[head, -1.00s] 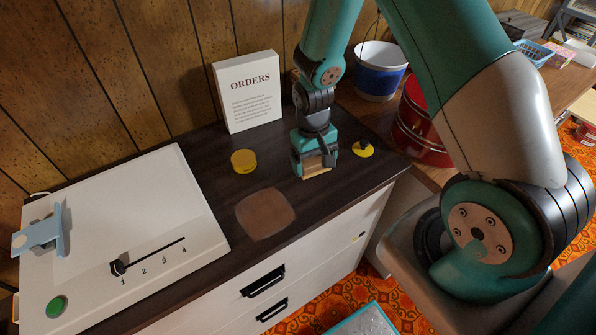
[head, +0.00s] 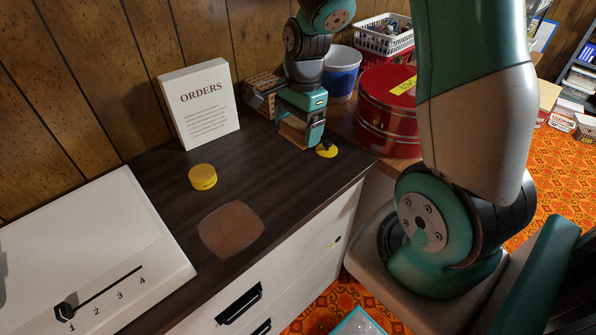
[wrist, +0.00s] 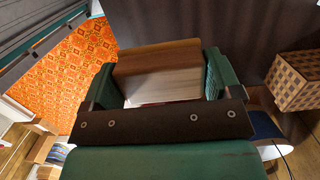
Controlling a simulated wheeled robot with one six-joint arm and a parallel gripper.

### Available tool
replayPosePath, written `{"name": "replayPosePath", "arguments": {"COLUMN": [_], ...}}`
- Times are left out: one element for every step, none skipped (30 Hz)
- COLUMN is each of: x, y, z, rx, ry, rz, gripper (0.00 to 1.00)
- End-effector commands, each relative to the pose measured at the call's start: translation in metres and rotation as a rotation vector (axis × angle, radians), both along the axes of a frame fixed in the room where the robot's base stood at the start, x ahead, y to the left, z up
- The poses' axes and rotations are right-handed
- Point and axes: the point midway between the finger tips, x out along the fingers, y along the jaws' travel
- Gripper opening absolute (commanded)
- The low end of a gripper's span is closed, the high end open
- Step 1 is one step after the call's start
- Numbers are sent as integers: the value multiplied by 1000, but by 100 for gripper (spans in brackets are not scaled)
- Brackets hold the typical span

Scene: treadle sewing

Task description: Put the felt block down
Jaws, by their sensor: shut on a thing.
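My gripper (head: 297,132) is shut on the felt block (head: 291,134), over the back right part of the dark cabinet top (head: 262,172). In the wrist view the block (wrist: 158,72) shows a brown face and a pale face between the two green fingers of my gripper (wrist: 155,80). I cannot tell whether the block touches the cabinet top. A yellow disc with a black knob (head: 327,151) lies just right of the gripper. A brown rounded pad (head: 231,229) lies bare near the front edge.
A checkered box (head: 263,92) stands just behind my gripper, also in the wrist view (wrist: 294,80). An ORDERS sign (head: 199,104), a yellow round tin (head: 202,177), a red tin (head: 387,110) and a blue-white bucket (head: 341,72) stand around. The cabinet top between tin and gripper is clear.

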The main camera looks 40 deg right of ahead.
Motion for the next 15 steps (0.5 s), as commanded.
{"name": "replayPosePath", "arguments": {"x": [-2,-1,-1,-2,-1,-1,-1,-1,-1,0,0,0,0,0,0], "y": [1,1,1,1,1,1,1,1,1,0,0,0,0,0,0], "z": [-18,-26,-37,-45,-52,-61,-67,-72,-78,-81,-84,-86,-88,-91,-96], "rx": [2,3,3,2,2,2,2,1,1,1,0,0,0,0,0], "ry": [8,8,8,7,6,6,6,4,4,2,1,1,1,1,1], "rz": [1,1,1,1,1,2,2,2,2,2,2,2,2,2,2], "gripper": [62,62,62,62,62,62,62,62,62,62,62,62,62,62,62]}}
